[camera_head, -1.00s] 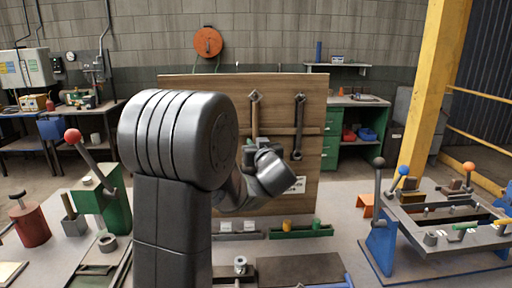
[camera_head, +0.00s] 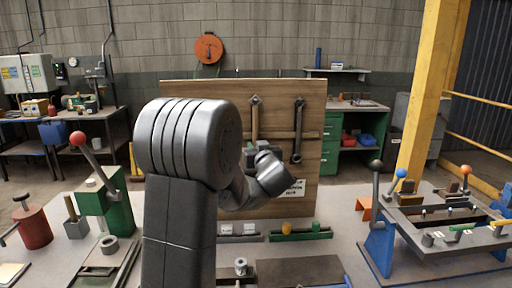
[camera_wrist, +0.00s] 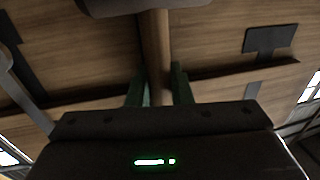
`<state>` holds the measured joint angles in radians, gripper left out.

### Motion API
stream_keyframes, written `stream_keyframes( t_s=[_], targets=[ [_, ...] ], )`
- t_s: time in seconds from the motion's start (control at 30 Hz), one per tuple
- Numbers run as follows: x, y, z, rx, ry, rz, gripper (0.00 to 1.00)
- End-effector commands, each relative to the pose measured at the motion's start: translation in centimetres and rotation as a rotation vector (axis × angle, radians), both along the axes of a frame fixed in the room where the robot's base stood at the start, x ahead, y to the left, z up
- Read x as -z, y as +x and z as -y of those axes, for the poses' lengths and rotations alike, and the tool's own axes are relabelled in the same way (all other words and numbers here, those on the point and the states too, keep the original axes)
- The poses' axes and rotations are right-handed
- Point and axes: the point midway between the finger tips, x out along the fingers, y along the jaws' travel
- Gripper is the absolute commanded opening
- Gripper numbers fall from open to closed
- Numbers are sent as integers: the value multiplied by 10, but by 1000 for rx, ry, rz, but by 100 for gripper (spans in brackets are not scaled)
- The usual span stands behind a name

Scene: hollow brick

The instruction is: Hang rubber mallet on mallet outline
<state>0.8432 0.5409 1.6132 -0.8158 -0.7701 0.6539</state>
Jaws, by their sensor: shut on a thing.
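My gripper (camera_wrist: 158,90) is shut on the wooden handle (camera_wrist: 155,45) of the rubber mallet in the wrist view. The mallet's dark head (camera_wrist: 150,5) is cut by the top edge. The handle stands in front of a wooden board (camera_wrist: 90,55); I cannot tell whether it touches. A dark mallet outline (camera_wrist: 268,40) shows on the board to the right of the held handle, apart from it. In the head view my gripper (camera_head: 250,152) is in front of the board (camera_head: 215,95), partly hidden by my arm. I cannot make out the held mallet or the outline there.
A green lever press (camera_head: 105,200) stands left, and a blue-legged fixture (camera_head: 380,235) stands right.

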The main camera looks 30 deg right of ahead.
Motion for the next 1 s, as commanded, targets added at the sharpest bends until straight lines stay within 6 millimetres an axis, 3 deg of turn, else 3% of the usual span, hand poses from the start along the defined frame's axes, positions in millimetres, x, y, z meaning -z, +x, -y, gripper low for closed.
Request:
stream_keyframes(
  t_s=[0.27,0.3,0.43,0.83,1.0],
  targets=[
    [1,5,0,-5,-2,-3,0],
    [1,5,0,-5,-2,-3,27],
    [1,5,0,-5,-1,-3,45],
    [3,3,0,-2,1,-5,45],
    [2,-15,-4,2,0,-3,45]
  ],
)
